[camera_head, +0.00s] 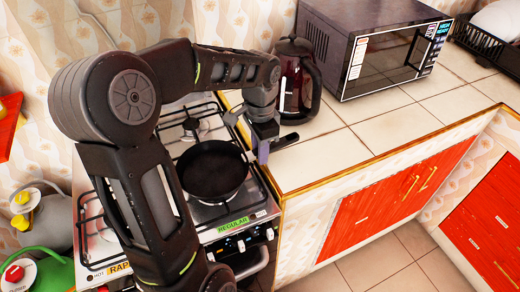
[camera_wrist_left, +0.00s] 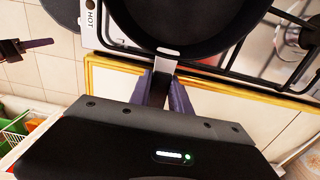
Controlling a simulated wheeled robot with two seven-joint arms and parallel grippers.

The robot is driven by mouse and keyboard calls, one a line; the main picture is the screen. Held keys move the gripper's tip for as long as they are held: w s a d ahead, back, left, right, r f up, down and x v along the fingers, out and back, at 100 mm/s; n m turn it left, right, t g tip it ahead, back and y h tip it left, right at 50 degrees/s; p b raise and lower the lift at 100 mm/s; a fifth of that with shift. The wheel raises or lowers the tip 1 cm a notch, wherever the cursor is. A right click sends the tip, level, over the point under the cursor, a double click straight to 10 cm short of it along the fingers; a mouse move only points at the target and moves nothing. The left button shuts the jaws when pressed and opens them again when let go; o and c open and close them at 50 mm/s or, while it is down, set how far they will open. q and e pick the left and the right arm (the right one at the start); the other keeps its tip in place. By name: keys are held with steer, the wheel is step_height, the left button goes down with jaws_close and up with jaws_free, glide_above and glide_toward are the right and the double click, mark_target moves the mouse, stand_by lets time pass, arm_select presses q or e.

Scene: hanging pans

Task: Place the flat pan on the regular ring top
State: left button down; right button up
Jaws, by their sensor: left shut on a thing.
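The flat pan (camera_head: 209,173) is black and round. In the head view it sits over the front right part of the stove, behind the green REGULAR label (camera_head: 232,225). It hides most of the ring under it, and I cannot tell whether it rests on the grate. My left gripper (camera_head: 264,143) is shut on its handle, right of the pan. In the left wrist view the pan (camera_wrist_left: 190,20) is at the top, and the handle (camera_wrist_left: 165,62) runs between the purple fingers (camera_wrist_left: 168,92). A dark part with a purple tip, probably my right gripper (camera_wrist_left: 38,43), shows at the left edge.
A kettle (camera_head: 297,85) stands on the counter close behind my left gripper. A microwave (camera_head: 375,50) and a dish rack (camera_head: 490,47) are farther right. The counter front (camera_head: 330,160) is clear. A bare back ring (camera_head: 191,124) lies behind the pan.

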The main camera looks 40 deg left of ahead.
arm_select(q)
steer(key=shift+f, duration=0.1)
steer(key=c, duration=1.2)
jaws_free()
step_height(320, 180, up, 12)
